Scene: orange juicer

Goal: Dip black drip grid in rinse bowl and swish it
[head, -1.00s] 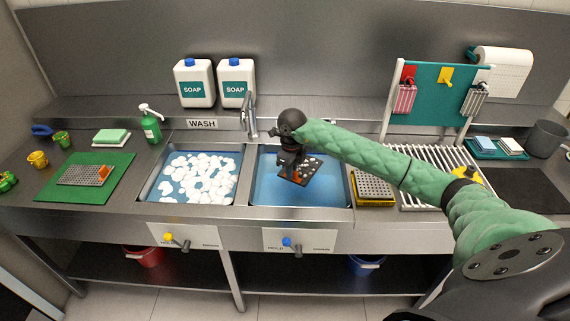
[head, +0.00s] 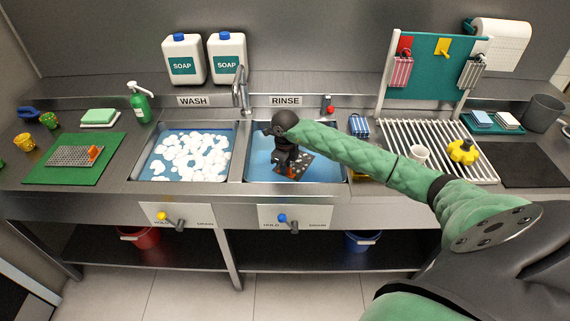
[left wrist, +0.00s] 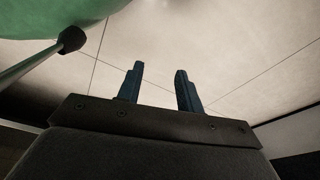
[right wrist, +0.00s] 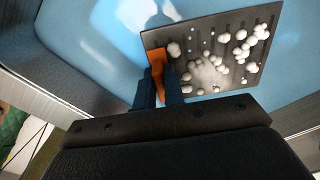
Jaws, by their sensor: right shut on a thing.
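The black drip grid (right wrist: 212,40) is a flat dark plate with an orange tab and white foam blobs clinging to it. My right gripper (right wrist: 165,88) is shut on its orange tab. In the head view the grid (head: 298,170) is over or in the blue water of the rinse bowl (head: 258,172), the right basin under the RINSE label. I cannot tell whether it touches the water. The right wrist view shows the bowl's blue interior (right wrist: 90,30) around the grid. My left gripper (left wrist: 160,90) is open and empty, with bare floor beyond it.
The wash basin (head: 143,170) with white foam lies left of the rinse bowl. A faucet (head: 241,90) stands behind, between the basins. To the right is a ribbed drying rack (head: 465,165) with a white cup (head: 418,154) and yellow knob-shaped piece (head: 463,151).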

